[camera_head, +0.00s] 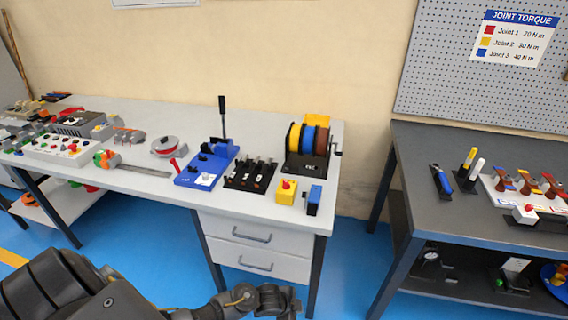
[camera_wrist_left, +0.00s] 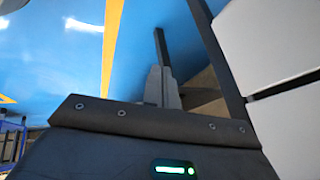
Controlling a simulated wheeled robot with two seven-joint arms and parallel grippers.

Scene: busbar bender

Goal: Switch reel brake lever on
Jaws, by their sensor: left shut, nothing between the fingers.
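A wire reel rack (camera_head: 308,140) with yellow, blue and brown spools stands at the right end of the white bench, with a dark crank (camera_head: 336,148) on its right side. A flat round grey-and-red reel (camera_head: 165,147) lies further left, with a small red lever (camera_head: 174,164) in front of it. I cannot tell for certain which part is the reel brake lever. My left gripper (camera_head: 277,300) is low in front of the bench drawers, away from all of these. In the left wrist view its fingers (camera_wrist_left: 163,85) are together and empty. My right gripper is not in view.
A blue bender (camera_head: 207,165) with a tall black lever, a black block (camera_head: 250,174), a yellow box with a red button (camera_head: 286,191) and a blue block (camera_head: 314,199) crowd the bench front. A dark bench (camera_head: 450,220) stands right. Blue floor lies between.

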